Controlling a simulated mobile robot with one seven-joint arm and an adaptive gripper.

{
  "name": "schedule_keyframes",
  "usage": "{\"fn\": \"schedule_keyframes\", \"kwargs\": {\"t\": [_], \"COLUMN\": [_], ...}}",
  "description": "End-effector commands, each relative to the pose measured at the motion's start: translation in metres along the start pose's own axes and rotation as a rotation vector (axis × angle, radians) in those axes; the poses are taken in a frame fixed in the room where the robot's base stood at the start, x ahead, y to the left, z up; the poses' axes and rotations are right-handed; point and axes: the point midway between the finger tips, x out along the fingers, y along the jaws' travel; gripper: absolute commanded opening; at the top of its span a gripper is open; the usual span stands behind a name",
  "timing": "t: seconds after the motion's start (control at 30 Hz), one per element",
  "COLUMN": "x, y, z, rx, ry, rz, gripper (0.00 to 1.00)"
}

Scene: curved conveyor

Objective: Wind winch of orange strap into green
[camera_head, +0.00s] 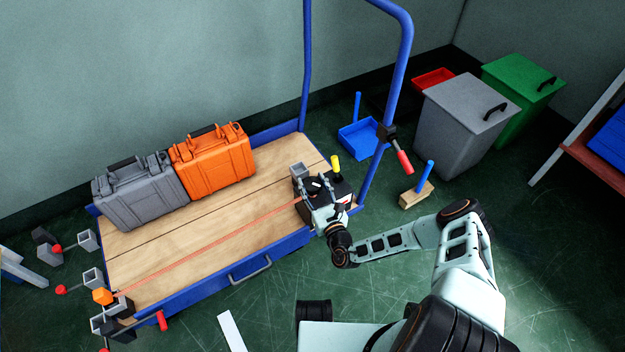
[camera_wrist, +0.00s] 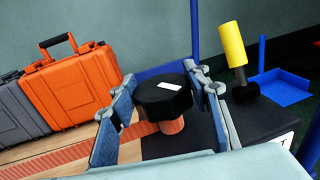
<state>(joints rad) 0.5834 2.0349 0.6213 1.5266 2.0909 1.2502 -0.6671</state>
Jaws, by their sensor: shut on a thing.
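The orange strap (camera_head: 210,251) runs taut across the wooden cart deck (camera_head: 150,240) from the front left corner to a dark winch box (camera_head: 343,188) at the right end. In the wrist view, the strap (camera_wrist: 75,153) leads to an orange roll under a black knob (camera_wrist: 163,97) with a white mark on top. My gripper (camera_head: 318,188) is over the winch box; in the wrist view its fingers (camera_wrist: 165,108) are closed on both sides of the knob. A yellow handle (camera_wrist: 231,45) stands up beside it on the right. No green zone shows on the winch.
An orange case (camera_head: 212,165) and a grey case (camera_head: 140,197) stand at the deck's back edge. A blue rail (camera_head: 402,75) rises at the right end, with a red-handled piece (camera_head: 404,162) beside it. Grey (camera_head: 465,125) and green (camera_head: 523,85) bins stand behind.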

Motion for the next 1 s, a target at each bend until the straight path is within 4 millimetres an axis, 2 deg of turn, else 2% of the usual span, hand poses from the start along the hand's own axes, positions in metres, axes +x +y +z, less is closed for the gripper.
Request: {"fn": "schedule_keyframes", "kwargs": {"t": [0.4,0.9,0.93,1.0], "x": [-0.0002,-0.0001,-0.0001,-0.0001], "y": [0.0011,0.0001,0.0001,0.0001], "z": [-0.0022,-0.0005,-0.0005,-0.0005], "rx": [0.000,0.000,0.000,0.000], "ry": [-0.001,-0.001,-0.001,-0.001], "rz": [-0.179,-0.200,-0.200,-0.199], "gripper": [0.19,0.19,0.46,0.54]}}
